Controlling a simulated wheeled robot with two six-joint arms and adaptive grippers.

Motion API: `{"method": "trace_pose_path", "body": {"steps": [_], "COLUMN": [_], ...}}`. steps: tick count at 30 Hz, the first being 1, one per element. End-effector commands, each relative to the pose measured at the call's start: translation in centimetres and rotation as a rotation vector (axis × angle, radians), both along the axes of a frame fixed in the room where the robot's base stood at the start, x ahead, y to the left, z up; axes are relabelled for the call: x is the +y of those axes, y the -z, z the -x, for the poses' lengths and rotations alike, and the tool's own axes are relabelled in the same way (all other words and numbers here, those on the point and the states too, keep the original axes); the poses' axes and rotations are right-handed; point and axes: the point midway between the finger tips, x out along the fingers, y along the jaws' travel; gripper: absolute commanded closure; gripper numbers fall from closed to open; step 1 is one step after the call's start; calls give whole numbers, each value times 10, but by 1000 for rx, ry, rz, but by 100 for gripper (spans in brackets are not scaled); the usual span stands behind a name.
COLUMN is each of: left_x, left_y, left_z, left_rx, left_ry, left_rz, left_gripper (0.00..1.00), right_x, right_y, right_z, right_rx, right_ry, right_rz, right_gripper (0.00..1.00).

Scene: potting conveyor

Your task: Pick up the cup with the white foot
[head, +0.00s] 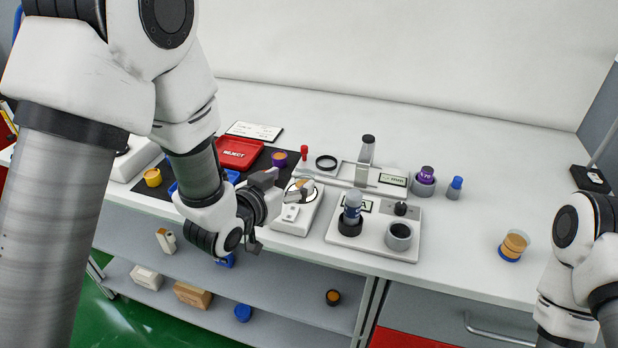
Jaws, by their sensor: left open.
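My left gripper (276,200) is open over the front of the bench, beside a white weighing device (292,222). A small tan-orange object (301,184) sits on the device's round plate, partly covered by the gripper; I cannot tell whether it is a cup or has a white foot. A tan-orange cup (516,241) stands at the right of the bench, on a blue foot. A yellow-orange cup (153,178) and a purple cup (279,159) stand on the left; no white foot shows on them. My right gripper is out of view.
A red reject tray (239,152) lies on a dark mat. A grey fixture plate (372,242) holds a blue-grey bottle (352,203) and an empty ring holder (398,237). A blue-capped grey container (454,188) stands behind. The right part of the bench is mostly clear.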

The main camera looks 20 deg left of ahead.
Motion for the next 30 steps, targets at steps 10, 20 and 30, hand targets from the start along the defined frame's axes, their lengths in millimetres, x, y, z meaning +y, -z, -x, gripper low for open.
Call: {"method": "trace_pose_path", "body": {"steps": [10, 20, 30], "left_x": [-15, -15, -15], "left_y": [17, 18, 19], "left_z": [-49, -51, -50], "left_rx": [1, 2, 3], "left_ry": [1, 0, 0], "left_rz": [-1, 0, -1], "left_gripper": [26, 65, 95], "right_x": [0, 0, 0], "right_y": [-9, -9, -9], "right_z": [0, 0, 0], "right_rx": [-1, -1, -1], "right_ry": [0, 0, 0], "right_rz": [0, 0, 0], "right_gripper": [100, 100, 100]}}
